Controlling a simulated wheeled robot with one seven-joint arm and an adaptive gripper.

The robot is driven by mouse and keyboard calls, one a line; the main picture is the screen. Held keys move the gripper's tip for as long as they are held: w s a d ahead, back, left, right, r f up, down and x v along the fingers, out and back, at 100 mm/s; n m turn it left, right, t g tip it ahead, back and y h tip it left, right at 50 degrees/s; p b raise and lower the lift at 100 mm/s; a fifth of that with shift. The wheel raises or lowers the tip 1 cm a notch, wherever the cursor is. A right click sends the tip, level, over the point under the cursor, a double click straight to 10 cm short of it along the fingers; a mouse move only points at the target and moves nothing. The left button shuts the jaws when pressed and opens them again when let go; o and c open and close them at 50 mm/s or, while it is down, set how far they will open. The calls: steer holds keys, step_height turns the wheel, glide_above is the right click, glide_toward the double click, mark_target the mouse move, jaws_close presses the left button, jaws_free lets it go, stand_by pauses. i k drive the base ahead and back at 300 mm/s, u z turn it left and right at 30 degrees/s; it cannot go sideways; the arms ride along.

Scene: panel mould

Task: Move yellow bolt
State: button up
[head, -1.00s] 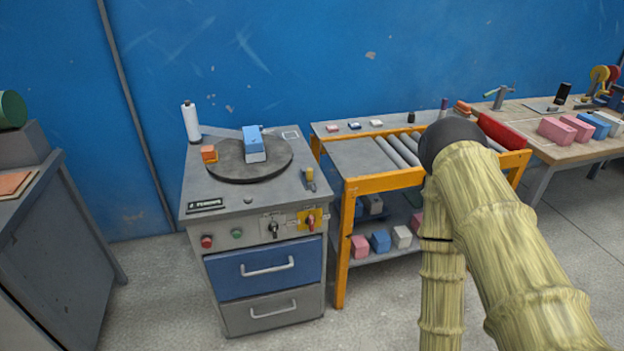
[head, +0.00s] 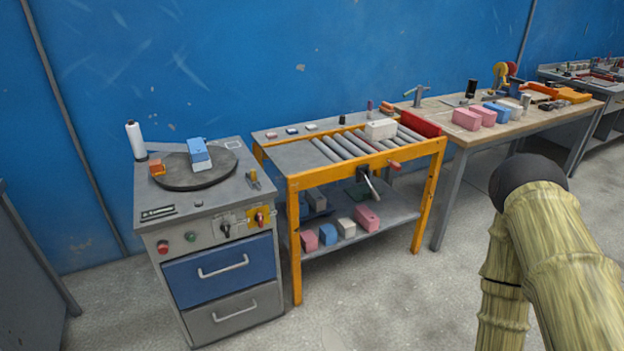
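A small yellow-topped piece with a grey lower part (head: 253,179) sits on the right side of the grey cabinet top (head: 205,200). It may be the yellow bolt, but it is too small to tell. A yellow plate with a red knob (head: 260,217) is on the cabinet's front panel, below that piece. My arm's tan links and dark joint show at the right of the head view, well away from the cabinet. My gripper is not in view.
On the cabinet stand a dark round plate (head: 222,178) with a blue-and-white block (head: 199,155), an orange block (head: 157,168) and a white bottle (head: 136,141). An orange-framed roller table (head: 294,230) stands right of it, then a wooden bench (head: 440,113). The floor in front is clear.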

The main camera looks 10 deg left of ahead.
mark_target(252, 176)
steer(key=z, duration=0.65)
steer(key=i, duration=0.8)
steer(key=u, duration=0.45)
